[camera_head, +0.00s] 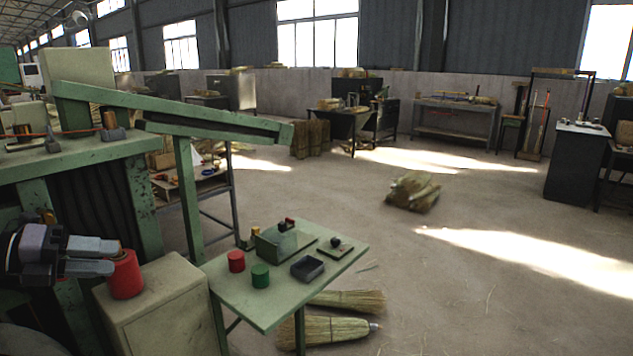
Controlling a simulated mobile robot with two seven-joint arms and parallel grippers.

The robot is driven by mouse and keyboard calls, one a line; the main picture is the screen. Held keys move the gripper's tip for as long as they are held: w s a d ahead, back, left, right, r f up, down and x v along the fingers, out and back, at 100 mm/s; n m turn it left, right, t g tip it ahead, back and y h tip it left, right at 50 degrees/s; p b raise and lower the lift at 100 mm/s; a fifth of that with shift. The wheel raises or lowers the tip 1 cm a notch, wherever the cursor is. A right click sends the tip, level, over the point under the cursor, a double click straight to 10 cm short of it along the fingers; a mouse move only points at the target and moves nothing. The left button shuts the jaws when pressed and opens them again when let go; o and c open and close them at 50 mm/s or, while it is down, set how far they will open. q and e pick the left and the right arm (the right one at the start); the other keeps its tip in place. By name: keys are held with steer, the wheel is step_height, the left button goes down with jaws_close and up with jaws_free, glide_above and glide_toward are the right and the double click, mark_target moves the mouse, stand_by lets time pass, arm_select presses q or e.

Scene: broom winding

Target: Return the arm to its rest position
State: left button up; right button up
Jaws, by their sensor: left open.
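My left gripper (115,257) comes in from the left edge, dark and grey with two pale fingers. It is open, with a narrow gap between the fingers. Its fingertips are at the upper left side of a red spool (127,276); I cannot tell whether they touch it. The spool stands upright on a beige cabinet (165,302), its top partly hidden by the fingers. My right gripper is not in view.
A green machine frame (185,190) with a sloping beam stands close behind the gripper. A small green table (315,273) carries a red spool (236,261), a green spool (260,276) and a black tray (307,268). Brooms (335,330) lie beneath. The floor at right is mostly clear.

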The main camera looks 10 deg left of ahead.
arm_select(q)
steer(key=s+d+f+n+t+y, duration=0.35)
steer(key=f+n, duration=0.55)
steer(key=f, duration=0.3)
steer(key=s+d+f+n+t+y, duration=0.2)
steer(key=s+d+f+n, duration=0.15)
steer(key=f+n, duration=0.75)
steer(key=s+d+f+n+g, duration=0.1)
steer(key=s+d+f+n, duration=0.2)
steer(key=d, duration=0.3)
steer(key=s+d+f+n+g+y, duration=0.1)
steer(key=s+d+f+n+g, duration=0.1)
steer(key=d+f, duration=0.3)
steer(key=s+d+f+n+g+y, duration=0.1)
steer(key=s+d+f+n, duration=0.3)
steer(key=d, duration=0.3)
steer(key=shift+s+d+f, duration=0.2)
steer(key=shift+s+d, duration=0.15)
steer(key=shift+s, duration=0.25)
steer(key=shift+g, duration=0.25)
